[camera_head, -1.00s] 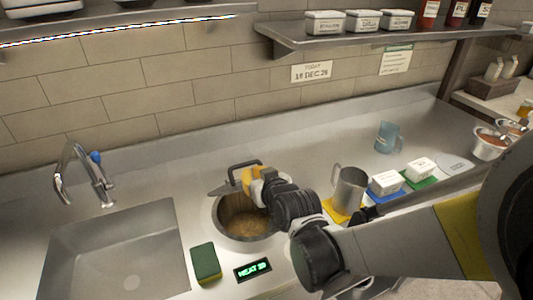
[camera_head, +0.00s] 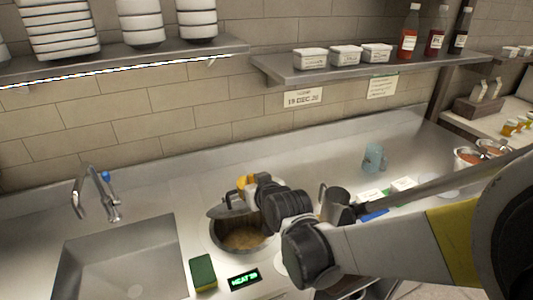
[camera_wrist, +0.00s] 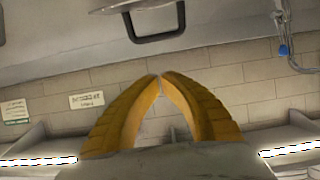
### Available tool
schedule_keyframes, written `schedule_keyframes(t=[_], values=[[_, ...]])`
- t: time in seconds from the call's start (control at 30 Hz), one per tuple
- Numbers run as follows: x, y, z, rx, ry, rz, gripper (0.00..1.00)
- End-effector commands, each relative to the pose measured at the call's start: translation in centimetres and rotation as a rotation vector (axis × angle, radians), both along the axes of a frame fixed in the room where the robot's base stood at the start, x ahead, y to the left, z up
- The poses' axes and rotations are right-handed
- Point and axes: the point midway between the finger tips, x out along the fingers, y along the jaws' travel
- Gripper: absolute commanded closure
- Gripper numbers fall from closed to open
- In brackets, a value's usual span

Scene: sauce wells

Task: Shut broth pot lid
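The broth pot (camera_head: 240,238) is a round metal well in the counter with brown broth showing inside. Its grey lid (camera_head: 228,211) is tilted over the pot's back left edge, so the front of the opening is uncovered. My arm hides much of the lid. In the wrist view, the lid's dark bar handle (camera_wrist: 158,38) shows at the top, just beyond my fingertips. My gripper (camera_wrist: 158,78) has yellow fingers whose tips meet with nothing seen between them. In the head view, my gripper (camera_head: 245,183) is beside the lid; contact cannot be told.
A green and yellow sponge (camera_head: 203,272) and a green-lit display (camera_head: 244,278) are in front of the pot. The sink (camera_head: 120,260) is at left. A metal pitcher (camera_head: 334,204), white tubs and a blue cup (camera_head: 373,158) stand right. A shelf (camera_head: 370,66) hangs above.

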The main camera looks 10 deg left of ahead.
Motion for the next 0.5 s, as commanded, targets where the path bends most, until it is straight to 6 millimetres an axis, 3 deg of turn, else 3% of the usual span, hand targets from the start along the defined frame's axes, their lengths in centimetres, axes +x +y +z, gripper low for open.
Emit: schedule_keyframes(t=[0.03,0.13,0.27,0.5], values=[[0.5,0.4,1.2,-0.002,0.001,0.000,1.00],[1.2,1.0,1.1,-0.004,0.004,0.000,1.00],[2.4,1.8,0.0,-0.003,0.004,0.000,1.00],[6.1,4.5,-2.3,-0.003,0.004,0.000,1.00]])
